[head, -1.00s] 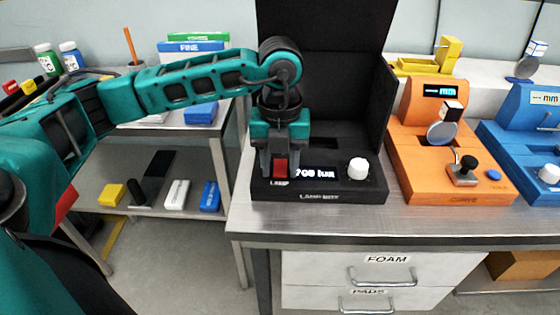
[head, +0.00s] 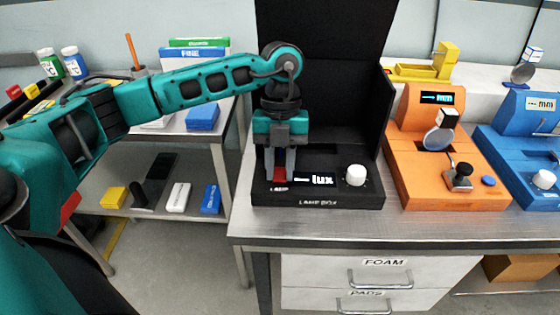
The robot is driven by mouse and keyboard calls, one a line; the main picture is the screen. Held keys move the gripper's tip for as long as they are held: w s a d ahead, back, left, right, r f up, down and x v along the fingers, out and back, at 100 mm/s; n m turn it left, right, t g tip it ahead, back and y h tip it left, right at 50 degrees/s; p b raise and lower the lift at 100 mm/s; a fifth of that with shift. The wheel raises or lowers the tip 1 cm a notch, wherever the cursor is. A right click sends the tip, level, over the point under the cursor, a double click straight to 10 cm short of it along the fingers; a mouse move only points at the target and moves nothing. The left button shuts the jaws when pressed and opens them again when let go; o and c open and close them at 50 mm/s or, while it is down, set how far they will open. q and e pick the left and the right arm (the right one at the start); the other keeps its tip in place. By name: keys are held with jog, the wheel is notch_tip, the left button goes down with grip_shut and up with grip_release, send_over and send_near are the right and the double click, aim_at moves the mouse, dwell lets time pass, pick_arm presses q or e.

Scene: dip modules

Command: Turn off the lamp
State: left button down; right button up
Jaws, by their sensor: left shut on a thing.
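The black lamp box (head: 318,201) stands on the metal bench, with a tall black hood behind it. On its front panel are a red lamp switch (head: 280,174) above the label "LAMP", a display (head: 314,180) reading dashes and "lux", and a white knob (head: 355,175). My left gripper (head: 280,172) points down at the panel, shut on the red switch with a finger on each side of it. The fingers partly cover the switch. My right gripper is not in view.
An orange device (head: 420,170) and a blue device (head: 520,150) stand to the right on the bench. Drawers marked FOAM (head: 385,264) and PADS are below. A shelf unit (head: 150,209) with small coloured boxes stands at the left.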

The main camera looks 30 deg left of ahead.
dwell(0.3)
pick_arm(q)
jog(key=c, duration=0.9)
grip_release()
jog(key=s+d+r+v, duration=0.1)
jog(key=s+v, duration=0.1)
jog(key=v, duration=0.8)
jog(key=s+d+r+p+v, duration=0.1)
jog(key=s+p+v, duration=0.15)
jog(key=v, duration=0.65)
send_over(281, 176)
jog(key=shift+a+f+p, duration=0.15)
jog(key=shift+p, duration=0.3)
jog(key=shift+s+f, duration=0.1)
